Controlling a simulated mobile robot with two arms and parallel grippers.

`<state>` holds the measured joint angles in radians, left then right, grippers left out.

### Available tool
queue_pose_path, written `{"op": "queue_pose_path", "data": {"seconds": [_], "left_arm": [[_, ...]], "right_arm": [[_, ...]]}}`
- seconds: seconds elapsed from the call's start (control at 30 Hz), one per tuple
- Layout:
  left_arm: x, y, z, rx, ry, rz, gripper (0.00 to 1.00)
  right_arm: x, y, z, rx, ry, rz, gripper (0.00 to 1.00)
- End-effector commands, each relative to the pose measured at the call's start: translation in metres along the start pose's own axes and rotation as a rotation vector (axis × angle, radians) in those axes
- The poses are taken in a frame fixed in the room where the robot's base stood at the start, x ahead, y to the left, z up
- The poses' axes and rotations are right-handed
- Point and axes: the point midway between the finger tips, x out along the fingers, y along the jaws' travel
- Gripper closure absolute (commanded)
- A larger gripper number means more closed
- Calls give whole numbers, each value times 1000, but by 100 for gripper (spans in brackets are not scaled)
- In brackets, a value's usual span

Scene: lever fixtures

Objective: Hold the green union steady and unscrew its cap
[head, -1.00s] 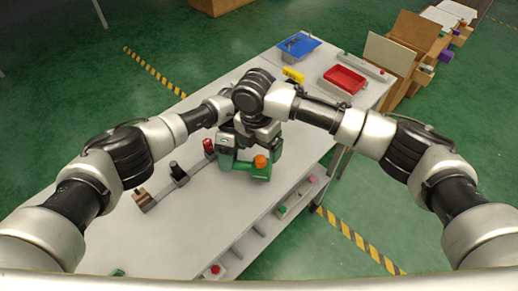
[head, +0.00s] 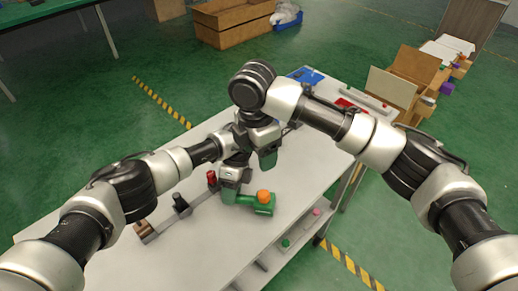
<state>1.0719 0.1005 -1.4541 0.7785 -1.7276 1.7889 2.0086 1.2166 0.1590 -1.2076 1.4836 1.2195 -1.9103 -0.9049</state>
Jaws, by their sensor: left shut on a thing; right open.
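The green union (head: 240,198) lies on the white table, with its orange cap (head: 263,196) on the right end. My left gripper (head: 229,186) is shut on the left end of the green union. Its fingers hide part of that end. My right gripper (head: 254,158) is open and empty, above and behind the union, apart from the orange cap. The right wrist overlaps part of my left arm's gripper in the head view.
A rail with a red-topped fixture (head: 212,178), a black one (head: 180,203) and a brown block (head: 144,229) lies left of the union. A blue tray (head: 305,75) and a red tray (head: 350,104) are at the far end. Table space right of the union is clear.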

Motion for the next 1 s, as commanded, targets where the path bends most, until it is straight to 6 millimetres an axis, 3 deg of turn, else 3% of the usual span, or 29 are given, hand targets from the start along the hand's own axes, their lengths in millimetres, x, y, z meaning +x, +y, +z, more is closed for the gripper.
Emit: {"op": "queue_pose_path", "data": {"seconds": [0.8,1.0], "left_arm": [[0,0,0,0,0,0,100],[0,0,0,0,0,0,100]], "right_arm": [[24,-6,-7,1659,-15,48,39],[29,-7,-8,2005,-8,64,39]]}}
